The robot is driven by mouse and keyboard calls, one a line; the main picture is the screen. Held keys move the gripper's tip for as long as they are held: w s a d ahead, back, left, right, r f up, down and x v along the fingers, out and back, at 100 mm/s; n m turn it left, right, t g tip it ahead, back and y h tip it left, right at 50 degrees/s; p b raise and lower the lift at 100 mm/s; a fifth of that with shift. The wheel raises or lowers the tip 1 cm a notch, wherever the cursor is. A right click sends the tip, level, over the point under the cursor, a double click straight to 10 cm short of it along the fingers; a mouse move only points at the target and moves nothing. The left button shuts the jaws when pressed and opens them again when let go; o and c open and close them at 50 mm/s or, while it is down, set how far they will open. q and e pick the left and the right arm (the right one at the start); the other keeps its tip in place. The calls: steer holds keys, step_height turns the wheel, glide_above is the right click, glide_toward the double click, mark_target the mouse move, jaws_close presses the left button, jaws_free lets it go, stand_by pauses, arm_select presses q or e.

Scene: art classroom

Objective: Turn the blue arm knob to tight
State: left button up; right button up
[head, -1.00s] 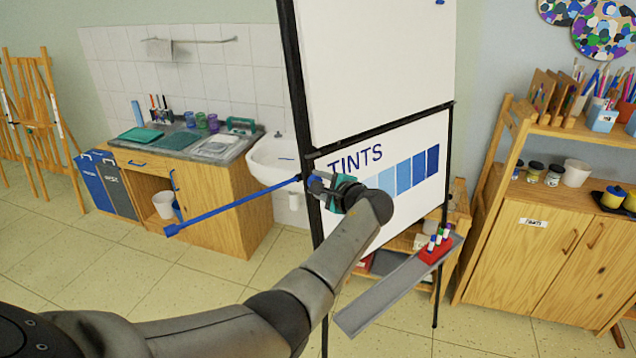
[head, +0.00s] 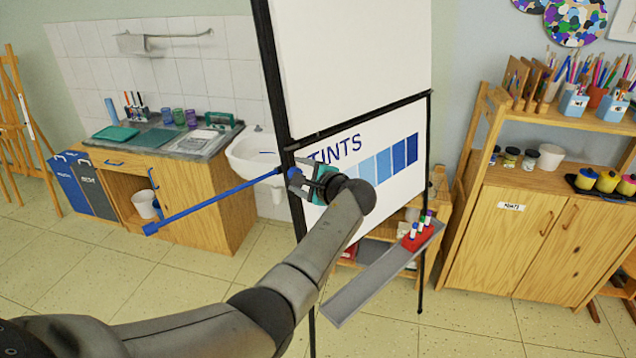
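The blue arm (head: 215,203) sticks out to the left from the black left post of the flip-chart stand, sloping down to a blue end piece. My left gripper (head: 297,181) is at the post, right where the blue arm joins it. Its fingers and teal part cover that joint, so the knob is mostly hidden and I cannot tell whether the fingers are closed on it. My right gripper is out of view.
The stand (head: 273,95) carries a white board and a TINTS sheet (head: 385,160). A grey tray (head: 365,290) with a red marker holder (head: 416,236) juts out below. A sink (head: 252,155) and wooden cabinet (head: 205,205) stand behind; a shelf cabinet (head: 515,240) stands at right.

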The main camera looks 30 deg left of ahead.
arm_select(q)
steer(key=b+v, duration=0.1)
steer(key=v, duration=1.3)
steer(key=shift+s+d+b, duration=0.2)
steer(key=shift+d+b, duration=0.1)
steer(key=shift+b, duration=0.1)
steer(key=shift+r, duration=0.1)
